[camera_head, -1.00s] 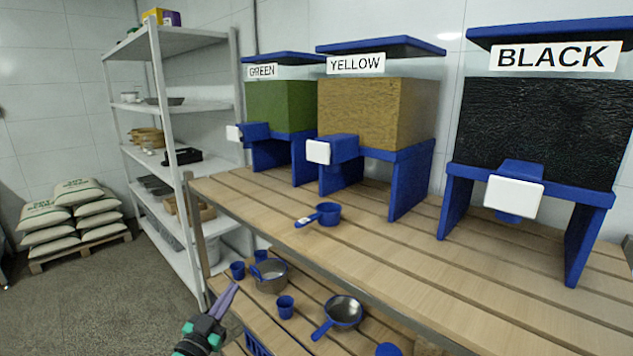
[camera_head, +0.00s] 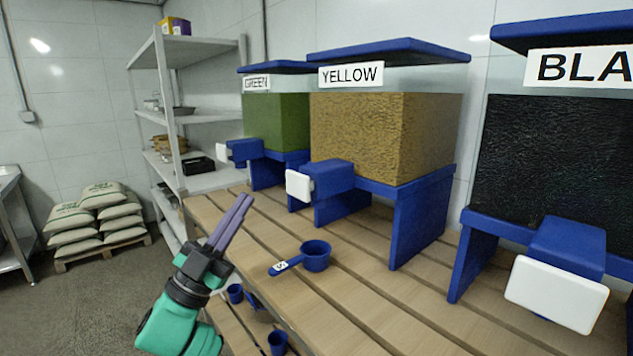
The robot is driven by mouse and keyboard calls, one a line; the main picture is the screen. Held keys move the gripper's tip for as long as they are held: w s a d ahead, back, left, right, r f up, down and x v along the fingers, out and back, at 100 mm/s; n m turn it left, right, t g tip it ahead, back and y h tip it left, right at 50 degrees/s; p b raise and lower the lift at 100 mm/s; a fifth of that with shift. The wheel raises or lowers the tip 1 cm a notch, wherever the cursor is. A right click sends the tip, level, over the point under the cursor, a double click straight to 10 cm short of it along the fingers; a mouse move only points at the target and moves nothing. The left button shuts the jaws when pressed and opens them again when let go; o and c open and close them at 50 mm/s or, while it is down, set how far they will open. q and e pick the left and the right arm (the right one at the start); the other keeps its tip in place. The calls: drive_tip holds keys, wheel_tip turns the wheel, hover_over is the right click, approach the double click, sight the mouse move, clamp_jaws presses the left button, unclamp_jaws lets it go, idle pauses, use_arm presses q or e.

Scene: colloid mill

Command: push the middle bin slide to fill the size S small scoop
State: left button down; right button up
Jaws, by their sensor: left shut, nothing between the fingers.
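The middle bin is the one labelled YELLOW (camera_head: 385,135), full of yellow grain on a blue stand. Its slide (camera_head: 318,181) is a blue block with a white front plate, sticking out toward me. The small blue scoop (camera_head: 316,256) sits upright on the wooden table, in front of the yellow bin and not under its slide. Its handle points left and bears a small white tag that seems to read S. My left gripper (camera_head: 243,203) is shut and empty, left of the scoop and the yellow slide, touching neither. My right gripper is not in view.
The GREEN bin (camera_head: 275,122) stands behind left, and the BLACK bin (camera_head: 560,160) stands at the right with its slide (camera_head: 557,290) sticking out. Blue cups (camera_head: 277,342) are on the lower shelf. The slatted tabletop (camera_head: 370,320) is clear around the scoop.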

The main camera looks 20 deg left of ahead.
use_arm(q)
drive_tip(key=s+a, duration=0.1)
drive_tip(key=s, duration=0.2)
approach(293, 175)
drive_tip(key=shift+x, duration=2.4)
drive_tip(key=shift+s+a+r, duration=0.1)
drive_tip(key=shift+s+r, duration=0.1)
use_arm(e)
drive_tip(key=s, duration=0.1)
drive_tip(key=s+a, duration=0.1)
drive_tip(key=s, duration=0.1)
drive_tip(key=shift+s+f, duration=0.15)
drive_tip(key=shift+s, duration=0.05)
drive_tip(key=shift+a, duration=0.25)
use_arm(q)
drive_tip(key=shift+w+d, duration=0.25)
drive_tip(key=shift+w, duration=0.1)
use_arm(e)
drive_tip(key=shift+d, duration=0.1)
